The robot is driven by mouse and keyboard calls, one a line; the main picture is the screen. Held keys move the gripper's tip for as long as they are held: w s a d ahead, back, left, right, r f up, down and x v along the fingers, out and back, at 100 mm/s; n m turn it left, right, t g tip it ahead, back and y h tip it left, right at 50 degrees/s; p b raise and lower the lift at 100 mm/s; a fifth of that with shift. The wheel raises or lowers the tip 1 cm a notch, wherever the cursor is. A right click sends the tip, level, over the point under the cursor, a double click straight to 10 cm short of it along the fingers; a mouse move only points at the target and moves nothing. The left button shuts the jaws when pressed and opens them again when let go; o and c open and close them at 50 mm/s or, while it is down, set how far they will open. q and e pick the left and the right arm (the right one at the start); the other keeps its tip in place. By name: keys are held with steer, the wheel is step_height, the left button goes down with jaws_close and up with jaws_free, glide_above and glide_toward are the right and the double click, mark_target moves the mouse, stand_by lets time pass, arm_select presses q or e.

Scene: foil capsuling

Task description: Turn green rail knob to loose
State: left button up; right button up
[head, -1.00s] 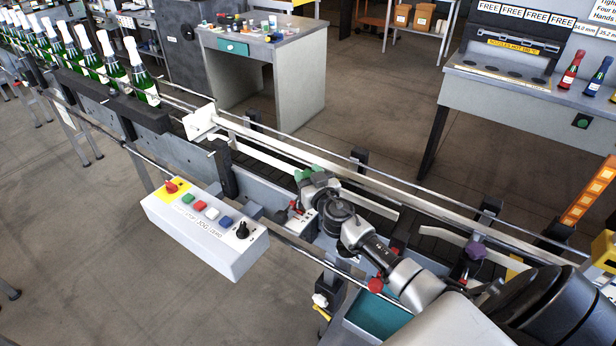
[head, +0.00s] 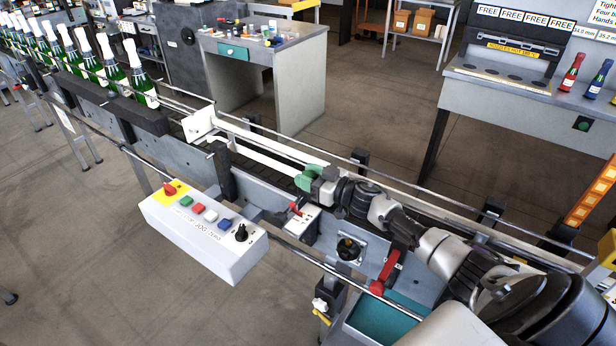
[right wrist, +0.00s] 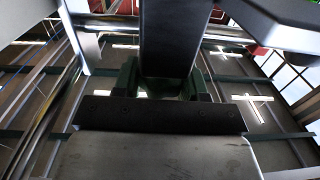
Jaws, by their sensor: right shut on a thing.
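The green rail knob (head: 310,177) sits at the conveyor's guide rail, near the middle of the head view. My right gripper (head: 322,184) is shut on it, with the arm coming in from the lower right. The gripper hides part of the knob. In the right wrist view, green parts of the knob (right wrist: 127,78) show on both sides of a dark gripper part. The knob's exact turn angle cannot be read. My left gripper is not in view.
A control box (head: 205,232) with coloured buttons hangs on the near side of the conveyor. A red lever (head: 388,270) and a teal bin (head: 390,318) are near my arm. Green bottles (head: 140,75) stand in line at upper left. A grey desk (head: 262,70) stands behind.

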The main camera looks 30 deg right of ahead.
stand_by(0.4)
steer(key=o, duration=0.9)
steer(key=shift+p+v, duration=2.1)
steer(key=shift+v, duration=3.3)
